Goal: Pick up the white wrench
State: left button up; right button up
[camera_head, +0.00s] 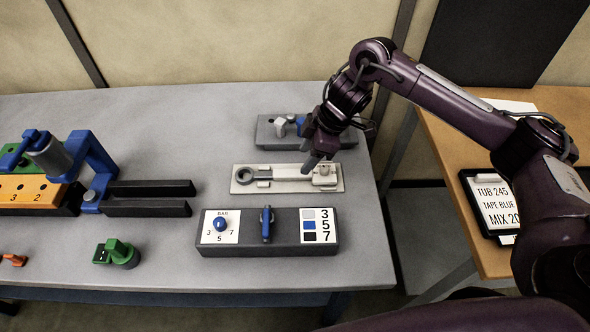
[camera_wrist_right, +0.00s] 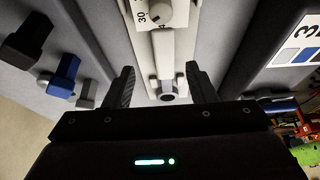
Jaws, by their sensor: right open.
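The white wrench (camera_head: 291,172) lies flat on a pale rectangular plate (camera_head: 290,188) on the grey table, with its grey ring end at the left. In the right wrist view the white wrench (camera_wrist_right: 166,48) runs down the middle, with a numbered dial at the top and a dark round end near the jaws. My right gripper (camera_head: 316,160) is above the right part of the wrench, partly covering it. In the wrist view its two fingers (camera_wrist_right: 163,88) are apart, one on each side of the wrench's line, with nothing gripped. My left gripper is out of view.
A dark box (camera_head: 268,248) with a dial and a blue lever stands in front of the plate. A grey block (camera_head: 270,137) with pegs is behind it. A blue clamp (camera_head: 95,165) with dark rails is left. The table's front right is clear.

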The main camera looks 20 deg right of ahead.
aim_at(297, 172)
jog(key=x, duration=0.2)
jog(key=p+x, duration=0.1)
jog(key=shift+s+a+f, duration=0.2)
jog(key=shift+s+f, duration=0.15)
jog(key=shift+f, duration=0.05)
jog(key=shift+w+a+f, duration=0.2)
jog(key=shift+f, duration=0.45)
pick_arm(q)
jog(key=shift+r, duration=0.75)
pick_arm(e)
jog(key=shift+r, duration=0.1)
grip_shut()
